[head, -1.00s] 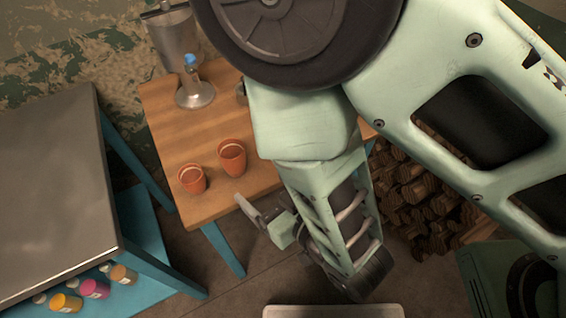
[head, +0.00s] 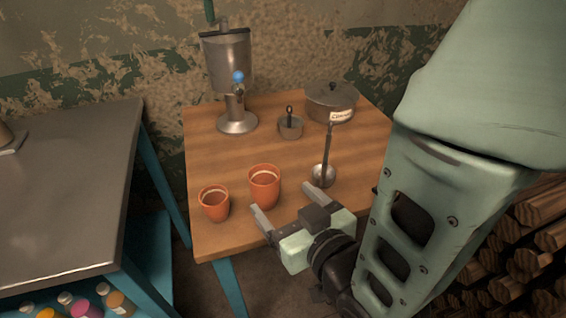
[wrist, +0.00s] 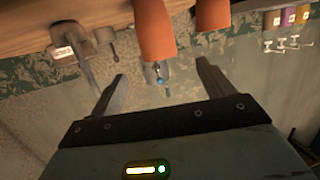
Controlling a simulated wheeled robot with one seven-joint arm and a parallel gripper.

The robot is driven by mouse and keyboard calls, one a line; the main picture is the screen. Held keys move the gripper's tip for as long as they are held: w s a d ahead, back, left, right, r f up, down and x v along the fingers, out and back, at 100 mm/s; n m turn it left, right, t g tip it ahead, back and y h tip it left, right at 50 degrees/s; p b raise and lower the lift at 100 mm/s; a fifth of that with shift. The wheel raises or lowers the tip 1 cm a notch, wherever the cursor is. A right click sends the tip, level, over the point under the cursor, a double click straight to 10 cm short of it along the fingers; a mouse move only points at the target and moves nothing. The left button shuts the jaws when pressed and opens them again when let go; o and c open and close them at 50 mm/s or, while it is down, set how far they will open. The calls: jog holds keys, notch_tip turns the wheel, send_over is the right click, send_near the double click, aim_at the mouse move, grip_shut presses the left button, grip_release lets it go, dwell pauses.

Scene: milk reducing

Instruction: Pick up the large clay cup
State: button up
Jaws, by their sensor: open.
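The large clay cup (head: 264,188) stands upright on the wooden table near its front edge. A smaller clay cup (head: 214,204) stands just left of it. My gripper (head: 291,201) is open and empty, in front and to the right of the large cup, with its left finger close to the cup. In the wrist view, which looks upside down, the large cup (wrist: 155,30) is ahead of my open gripper (wrist: 161,82), and the smaller cup (wrist: 212,14) is to its right. I cannot tell whether the finger touches the cup.
A ladle (head: 325,172) stands upright right of the large cup, close to my gripper. A small pan (head: 291,129), a lidded pot (head: 330,104) and a metal dispenser (head: 228,68) stand farther back. A metal-topped bench (head: 70,190) is at left. The table's middle is clear.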

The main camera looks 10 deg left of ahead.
aim_at(258, 170)
jog(key=shift+w+a+f+b, duration=0.35)
jog(key=shift+w+a+b, duration=0.1)
jog(key=shift+b, duration=1.75)
jog(key=x, duration=0.2)
jog(key=p+x, duration=0.1)
jog(key=shift+w+a+r, duration=0.25)
jog(key=shift+w, duration=0.05)
jog(key=shift+p+x, duration=0.3)
jog(key=shift+x, duration=2.85)
jog(key=shift+d, duration=0.1)
jog(key=c, duration=1.1)
